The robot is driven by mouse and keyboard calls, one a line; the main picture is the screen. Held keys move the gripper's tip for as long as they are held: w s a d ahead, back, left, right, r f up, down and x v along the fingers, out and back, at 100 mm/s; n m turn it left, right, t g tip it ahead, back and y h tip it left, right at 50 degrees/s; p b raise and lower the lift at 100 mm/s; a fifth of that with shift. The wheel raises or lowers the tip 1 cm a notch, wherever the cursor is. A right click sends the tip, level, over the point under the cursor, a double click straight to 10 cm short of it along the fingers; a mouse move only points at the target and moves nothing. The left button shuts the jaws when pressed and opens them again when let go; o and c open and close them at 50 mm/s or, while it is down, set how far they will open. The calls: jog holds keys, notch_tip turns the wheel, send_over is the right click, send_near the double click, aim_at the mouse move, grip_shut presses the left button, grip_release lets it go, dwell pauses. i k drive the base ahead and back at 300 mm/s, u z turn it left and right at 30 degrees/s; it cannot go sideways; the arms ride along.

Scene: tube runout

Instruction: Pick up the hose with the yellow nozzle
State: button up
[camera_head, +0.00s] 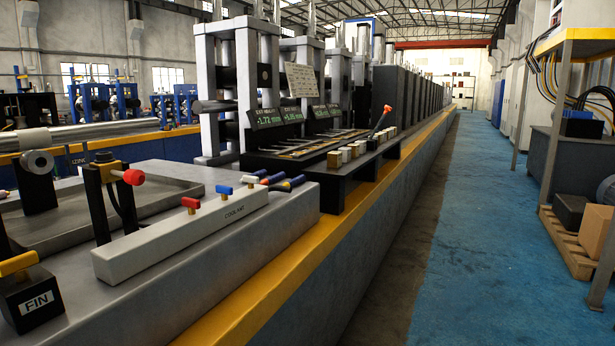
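A small yellow-orange piece (107,171) sits at the top of the post, beside a red knob (133,177). My gripper is not in view.
A white coolant block (180,236) with red and blue valve handles lies near the bed's front edge. A black FIN box (38,303) with a yellow handle stands front left. The blue floor aisle (465,220) is clear.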

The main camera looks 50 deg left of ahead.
aim_at(297, 181)
jog(key=u, duration=0.45)
jog(key=i, duration=1.8)
jog(key=u, duration=1.9)
jog(key=i, duration=0.9)
jog(key=u, duration=0.85)
